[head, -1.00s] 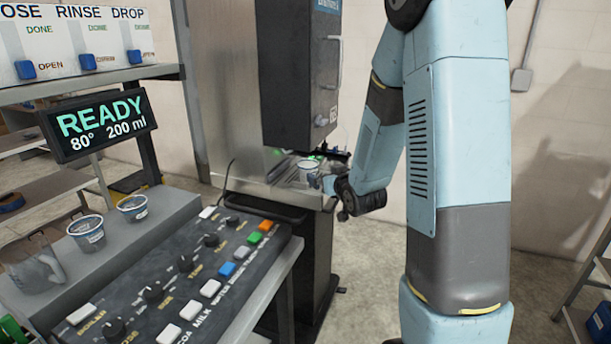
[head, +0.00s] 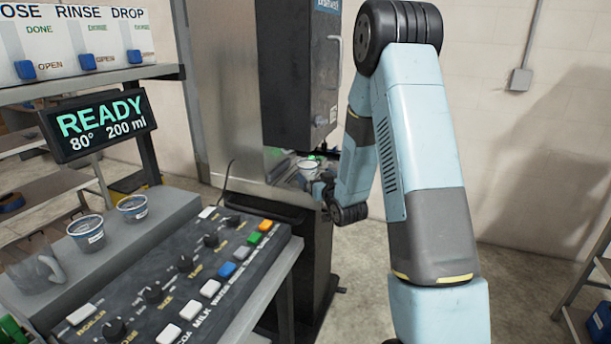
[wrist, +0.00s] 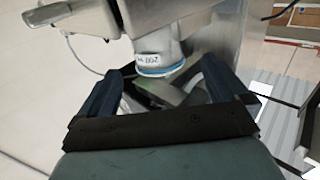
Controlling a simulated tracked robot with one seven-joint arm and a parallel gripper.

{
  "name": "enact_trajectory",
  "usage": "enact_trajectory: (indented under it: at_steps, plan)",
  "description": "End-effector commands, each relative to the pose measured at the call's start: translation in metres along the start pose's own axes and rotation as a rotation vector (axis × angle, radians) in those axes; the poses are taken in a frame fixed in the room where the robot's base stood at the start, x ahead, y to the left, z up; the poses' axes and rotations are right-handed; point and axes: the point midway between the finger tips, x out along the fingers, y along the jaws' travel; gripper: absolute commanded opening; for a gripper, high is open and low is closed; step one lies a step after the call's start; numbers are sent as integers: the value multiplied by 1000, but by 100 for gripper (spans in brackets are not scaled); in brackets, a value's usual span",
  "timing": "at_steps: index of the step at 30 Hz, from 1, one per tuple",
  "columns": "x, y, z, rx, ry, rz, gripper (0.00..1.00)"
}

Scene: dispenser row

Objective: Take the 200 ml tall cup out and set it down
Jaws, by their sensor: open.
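The 200 ml cup (wrist: 158,58) stands under the dispenser in the wrist view, pale with a blue ring and a printed label that seems to read 200 ml. It also shows small in the head view (head: 307,165), partly hidden by my gripper. My gripper (wrist: 158,85) is open, with one dark finger on each side of the picture and the cup just beyond, between their lines. I cannot tell whether the fingers touch it. In the head view my gripper (head: 322,180) is at the dispenser's bay, its fingers hard to make out.
The dark dispenser housing (head: 300,75) hangs right above the cup. A control panel (head: 180,275) with knobs and buttons stands in front on the left. Two small cups (head: 86,233) and a clear jug (head: 38,273) stand beside it. A display (head: 100,124) reads READY, 80°, 200 ml.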

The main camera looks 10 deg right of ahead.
Motion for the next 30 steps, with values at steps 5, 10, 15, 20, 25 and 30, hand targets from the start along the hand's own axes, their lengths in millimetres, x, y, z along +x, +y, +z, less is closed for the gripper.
enact_trajectory:
  at_steps: [5, 10, 15, 20, 25, 30]
  plan:
    - [11, 0, 0, 1, -1, -1, 100]
    - [25, 1, -4, 0, 0, -1, 100]
    - [48, 3, -8, 0, 0, -1, 100]
    - [62, 3, -7, 0, -2, -1, 100]
    - [64, 3, -8, 0, -1, -1, 100]
    - [64, 2, -8, 0, -1, -2, 93]
